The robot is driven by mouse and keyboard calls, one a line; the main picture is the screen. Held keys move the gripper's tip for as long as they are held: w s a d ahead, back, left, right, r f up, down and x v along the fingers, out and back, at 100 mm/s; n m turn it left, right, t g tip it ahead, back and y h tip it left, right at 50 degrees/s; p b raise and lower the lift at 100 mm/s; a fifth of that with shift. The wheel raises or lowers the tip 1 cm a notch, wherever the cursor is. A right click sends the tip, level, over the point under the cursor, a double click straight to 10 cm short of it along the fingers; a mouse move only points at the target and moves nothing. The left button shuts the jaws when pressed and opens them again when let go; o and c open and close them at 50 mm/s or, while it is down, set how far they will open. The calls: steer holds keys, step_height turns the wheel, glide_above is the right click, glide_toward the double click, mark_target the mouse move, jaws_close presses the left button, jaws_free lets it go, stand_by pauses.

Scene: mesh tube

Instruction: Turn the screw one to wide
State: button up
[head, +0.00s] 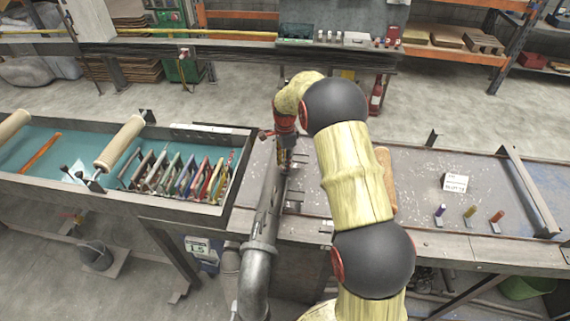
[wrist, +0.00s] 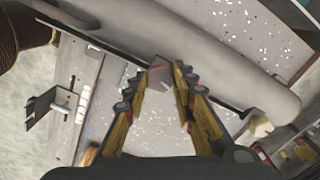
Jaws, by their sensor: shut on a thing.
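A grey metal tube (head: 265,210) runs away from me across the bench and bends downward at its near end. It also crosses the upper part of the wrist view (wrist: 215,55) on a slant. My gripper (head: 284,158) is beside the tube's far part. In the wrist view its yellow and black fingers (wrist: 165,76) converge at the tube's lower edge. They are shut on a small grey-brown part there, seemingly the screw (wrist: 158,74). The fingertips hide most of it, and I cannot tell how far it is turned.
A tray of several coloured clamp-like tools (head: 185,175) stands left of the tube. On the right bench lie a white label (head: 455,183) and small purple, yellow and orange pieces (head: 470,212). The bench between them is mostly clear.

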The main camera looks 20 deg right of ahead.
steer(key=n, duration=0.4)
steer(key=shift+n+b, duration=0.3)
steer(key=n, duration=0.4)
steer(key=shift+n, duration=0.3)
steer(key=n, duration=0.4)
steer(key=shift+n+b, duration=0.3)
steer(key=shift+b, duration=0.1)
steer(key=shift+w+r+n, duration=0.1)
steer(key=shift+n, duration=1.9)
steer(key=o, duration=1.2)
steer(key=shift+c, duration=0.2)
